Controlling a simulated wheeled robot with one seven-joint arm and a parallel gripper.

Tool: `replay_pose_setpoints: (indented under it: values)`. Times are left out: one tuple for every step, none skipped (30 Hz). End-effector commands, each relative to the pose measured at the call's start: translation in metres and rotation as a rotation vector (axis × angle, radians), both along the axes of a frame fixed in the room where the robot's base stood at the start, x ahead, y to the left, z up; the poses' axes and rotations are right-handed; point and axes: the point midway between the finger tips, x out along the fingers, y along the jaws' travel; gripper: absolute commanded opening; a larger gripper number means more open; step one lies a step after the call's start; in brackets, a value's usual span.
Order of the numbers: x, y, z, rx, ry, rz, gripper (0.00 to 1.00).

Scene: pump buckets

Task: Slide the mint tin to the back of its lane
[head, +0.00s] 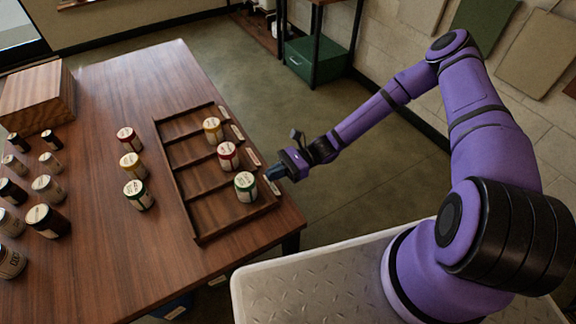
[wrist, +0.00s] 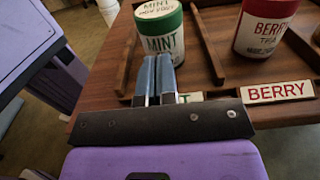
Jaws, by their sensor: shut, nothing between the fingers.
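The mint tin (head: 246,187) is a white tin with a green lid, upright in the nearest lane of the wooden tray (head: 198,238). It stands at the lane's labelled right end, and the lane is empty to its left. In the wrist view the mint tin (wrist: 163,38) reads MINT and stands just beyond my fingertips. My gripper (head: 270,174) is shut and empty at the tray's label edge. In the wrist view my gripper's fingers (wrist: 157,62) are together and point at the tin's lower front. I cannot tell whether they touch it. They partly hide the lane's label.
A red-lidded berry tin (head: 228,156) and a yellow-lidded tin (head: 212,130) stand in neighbouring lanes, between low dividers. Red, yellow and green-lidded tins (head: 138,194) stand left of the tray. Several jars (head: 46,220) and a wooden box (head: 38,95) are at the far left.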

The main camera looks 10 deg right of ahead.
Motion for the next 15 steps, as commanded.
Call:
replay_pose_setpoints:
  values:
    - [-0.003,0.008,0.000,0.002,0.003,0.001,0.00]
    - [-0.004,0.012,0.000,0.002,0.003,0.001,0.00]
    - [-0.005,0.016,0.000,0.002,0.003,0.001,0.00]
    - [-0.006,0.019,0.000,0.003,0.002,0.001,0.00]
    - [-0.007,0.022,0.000,0.002,0.002,0.001,0.00]
    - [-0.008,0.025,0.000,0.001,0.001,0.001,0.00]
    - [-0.008,0.027,0.000,0.000,0.000,0.000,0.00]
    - [-0.009,0.028,0.000,0.001,0.000,0.000,0.00]
    - [-0.009,0.030,0.000,0.001,0.000,0.000,0.00]
    - [-0.009,0.031,0.000,0.001,0.000,0.000,0.00]
    - [-0.009,0.032,0.000,0.001,0.000,0.000,0.00]
    - [-0.009,0.032,0.000,0.001,0.000,0.000,0.00]
    - [-0.009,0.032,0.000,0.000,0.000,0.000,0.00]
    - [-0.009,0.032,0.000,0.000,0.000,0.000,0.00]
    - [-0.009,0.032,0.000,0.000,0.000,0.000,0.00]
